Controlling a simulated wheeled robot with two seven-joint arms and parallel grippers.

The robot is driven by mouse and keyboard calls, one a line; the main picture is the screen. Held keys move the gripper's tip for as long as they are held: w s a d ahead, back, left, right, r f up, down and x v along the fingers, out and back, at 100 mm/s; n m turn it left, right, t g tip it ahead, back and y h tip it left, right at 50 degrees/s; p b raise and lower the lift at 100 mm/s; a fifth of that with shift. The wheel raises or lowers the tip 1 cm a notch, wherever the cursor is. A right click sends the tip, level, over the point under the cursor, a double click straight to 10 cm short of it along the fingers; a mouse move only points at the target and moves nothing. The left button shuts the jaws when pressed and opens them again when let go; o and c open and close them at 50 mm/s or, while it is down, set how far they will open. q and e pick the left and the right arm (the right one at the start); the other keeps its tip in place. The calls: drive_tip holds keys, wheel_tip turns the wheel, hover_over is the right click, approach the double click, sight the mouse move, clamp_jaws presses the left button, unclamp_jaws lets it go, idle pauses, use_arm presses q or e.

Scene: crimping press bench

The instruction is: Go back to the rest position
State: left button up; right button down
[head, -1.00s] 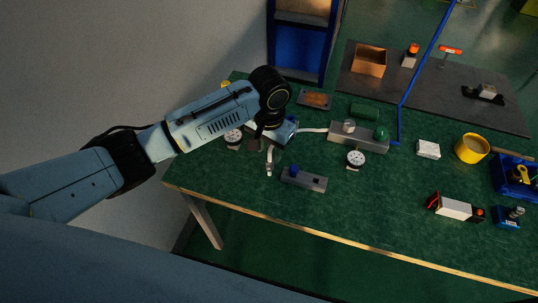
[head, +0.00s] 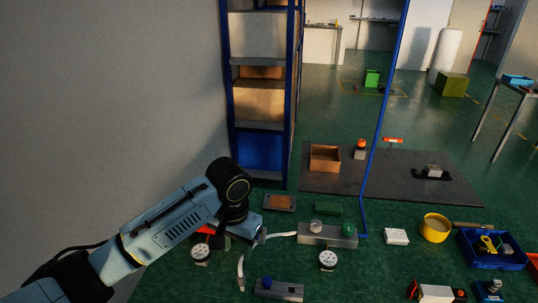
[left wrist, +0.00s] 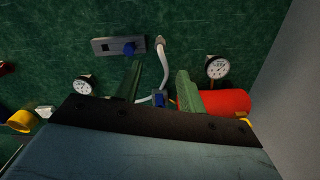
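My left gripper (left wrist: 160,72) is open, its two green fingers apart in the left wrist view. In the head view my left arm comes in from the lower left, and its dark wrist is over the bench's left part. Its fingers are mostly hidden there. A white hose (left wrist: 162,55) and a small blue fitting (left wrist: 159,98) show between and behind the fingers; I see no grip on either. A red cylinder (left wrist: 222,102) lies beside the right-hand finger. My right gripper is in neither view.
A grey block with a green knob (head: 318,236), dial gauges (head: 328,259), a grey block with a blue knob (head: 279,290), a yellow cup (head: 435,228) and a blue bin (head: 492,250) occupy the green bench. A blue-framed shelf (head: 262,150) stands behind, with a wall at left.

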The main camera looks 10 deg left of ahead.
use_arm(q)
drive_tip(key=s+d+f+t+h, duration=0.25)
drive_tip(key=s+f, duration=0.45)
drive_tip(key=s, duration=0.5)
drive_tip(key=s+a+n+t+y, duration=0.1)
drive_tip(key=s+a+n+y, duration=0.1)
drive_tip(key=s+a, duration=1.05)
wheel_tip(320, 180, down, 24)
drive_tip(key=s+g, duration=0.1)
drive_tip(key=s, duration=0.1)
drive_tip(key=s+a+f+g, duration=0.1)
drive_tip(key=s+a+f, duration=0.1)
drive_tip(key=s+f, duration=1.3)
drive_tip(key=shift+s+f+m+b, duration=0.3)
drive_tip(key=shift+f+m, duration=0.1)
drive_tip(key=shift+f, duration=0.05)
drive_tip(key=shift+g+y, duration=0.25)
